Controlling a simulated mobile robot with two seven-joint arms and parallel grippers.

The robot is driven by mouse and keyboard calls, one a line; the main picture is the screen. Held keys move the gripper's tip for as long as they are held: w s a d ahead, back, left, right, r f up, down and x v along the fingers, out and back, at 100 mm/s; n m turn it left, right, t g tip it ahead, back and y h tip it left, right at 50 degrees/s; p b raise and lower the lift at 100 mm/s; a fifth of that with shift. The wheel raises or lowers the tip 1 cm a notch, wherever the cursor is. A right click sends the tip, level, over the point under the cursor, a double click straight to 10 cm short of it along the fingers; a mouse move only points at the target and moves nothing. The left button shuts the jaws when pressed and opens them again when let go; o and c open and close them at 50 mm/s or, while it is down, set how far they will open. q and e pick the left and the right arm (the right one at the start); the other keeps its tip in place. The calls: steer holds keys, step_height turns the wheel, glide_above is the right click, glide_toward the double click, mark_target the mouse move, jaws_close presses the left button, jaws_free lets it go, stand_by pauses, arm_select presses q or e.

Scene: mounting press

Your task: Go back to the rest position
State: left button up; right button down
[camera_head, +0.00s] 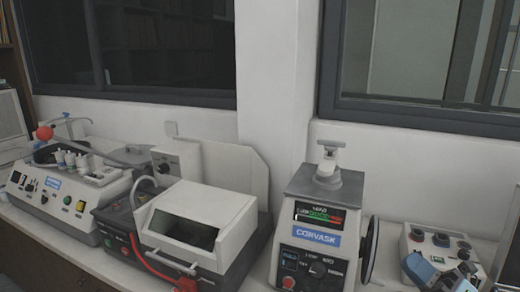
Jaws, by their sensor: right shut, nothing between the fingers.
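My right gripper (441,277) shows only in part, as blue and grey pieces at the bottom edge on the right. It is shut and holds nothing. It is in front of a small grey control box (415,243) with several round knobs. Most of my right arm is out of the picture. My left gripper is not in view. The mounting press (300,262) stands right of the middle, with a lit display, a blue label and a handwheel (371,250) on its right side.
A cutting machine (190,215) with a sloped, windowed hood and a red hose stands left of the press. A polishing machine (60,205) with white bottles and a red ball stands at the far left. A wall with dark windows closes off the back of the bench.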

arm_select(q)
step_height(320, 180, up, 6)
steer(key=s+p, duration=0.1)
steer(key=p, duration=0.5)
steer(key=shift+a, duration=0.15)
arm_select(e)
steer(key=s+a+f+m+g+h, duration=0.2)
steer(key=s+a+f+m+h, duration=0.1)
steer(key=f+m, duration=0.6)
steer(key=s+a+f+m+g+h, duration=0.2)
steer(key=s+a+f+m+h, duration=0.2)
steer(key=s+f+m, duration=0.4)
steer(key=s+a+f+m+g+h, duration=0.3)
steer(key=f+m, duration=0.6)
steer(key=f, duration=0.4)
steer(key=s+a+h, duration=0.1)
steer(key=s+h, duration=0.1)
steer(key=shift+s+f+m, duration=0.15)
steer(key=shift+s+m, duration=0.15)
steer(key=shift+s, duration=0.05)
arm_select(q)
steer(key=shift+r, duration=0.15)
